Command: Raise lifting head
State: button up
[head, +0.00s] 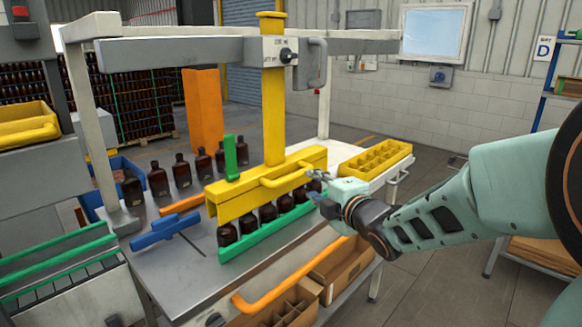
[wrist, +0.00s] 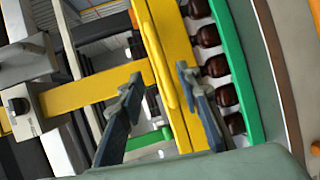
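The lifting head (head: 236,199) is a yellow beam on a yellow column (head: 273,110). It sits low over a row of amber bottles (head: 248,222), hiding their tops. A yellow bar handle (head: 285,179) sticks out from its front; the handle also shows in the wrist view (wrist: 158,50). My gripper (head: 317,174) is at the right end of the handle. In the wrist view my gripper (wrist: 160,76) has its two fingers spread, with the handle in line with the gap between them. I cannot tell whether either finger touches it.
A green guide (head: 270,236) runs along the front of the bottles. More bottles (head: 158,180) stand behind at left. A blue T-shaped piece (head: 165,230) lies on the grey table (head: 180,265). A yellow crate (head: 376,159) stands at right. An orange rail (head: 290,283) runs along the front.

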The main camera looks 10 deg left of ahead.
aim_at(295, 178)
jog(key=shift+n, duration=0.6)
jog(key=x, duration=0.7)
jog(key=a+x, duration=0.1)
jog(key=x, duration=0.2)
jog(key=shift+a+p, duration=0.2)
jog(key=shift+p, duration=0.1)
grip_shut()
